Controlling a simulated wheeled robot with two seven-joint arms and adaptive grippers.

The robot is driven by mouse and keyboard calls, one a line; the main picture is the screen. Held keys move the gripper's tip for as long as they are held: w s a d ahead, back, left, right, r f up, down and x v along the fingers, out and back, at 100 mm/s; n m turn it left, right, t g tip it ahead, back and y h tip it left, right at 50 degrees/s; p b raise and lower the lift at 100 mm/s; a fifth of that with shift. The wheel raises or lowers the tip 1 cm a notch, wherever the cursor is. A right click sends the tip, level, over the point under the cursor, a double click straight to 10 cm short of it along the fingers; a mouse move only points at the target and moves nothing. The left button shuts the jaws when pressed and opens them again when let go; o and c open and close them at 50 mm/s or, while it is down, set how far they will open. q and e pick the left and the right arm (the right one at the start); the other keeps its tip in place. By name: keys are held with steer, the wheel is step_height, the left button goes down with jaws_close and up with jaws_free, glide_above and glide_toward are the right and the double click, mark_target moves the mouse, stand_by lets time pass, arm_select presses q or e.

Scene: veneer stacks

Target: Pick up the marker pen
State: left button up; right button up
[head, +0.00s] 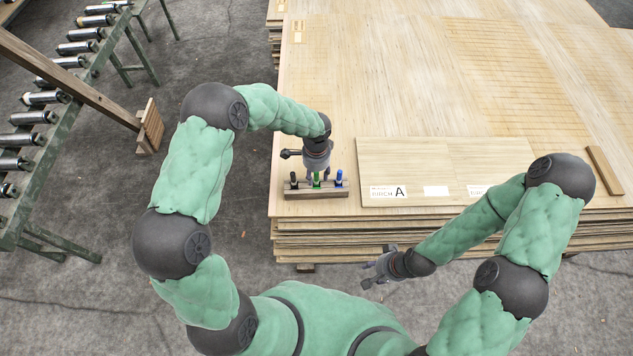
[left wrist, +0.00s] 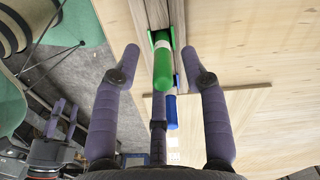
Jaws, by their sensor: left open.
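Several markers stand upright in a wooden holder (head: 330,194) at the near left corner of the veneer stack: a black one (head: 294,180), a green one (head: 317,180) and a blue one (head: 339,178). My left gripper (head: 316,174) is open just above the holder, over the green marker. In the left wrist view, the green marker (left wrist: 163,70) lies between the spread fingers, with a visible gap to the two outer ones. The blue marker (left wrist: 171,108) is partly hidden behind a finger. My right gripper (head: 371,272) is empty, its fingers spread, in front of the stack.
A wooden strip (head: 604,170) lies at the far right. A roller conveyor (head: 75,75) stands at the left. The stack's top (head: 400,80) behind the holder is clear.

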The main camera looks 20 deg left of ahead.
mark_target(316, 181)
arm_select(q)
step_height(316, 181, down, 5)
steer(key=shift+w+r+b, duration=0.1)
steer(key=shift+b, duration=0.9)
jaws_close()
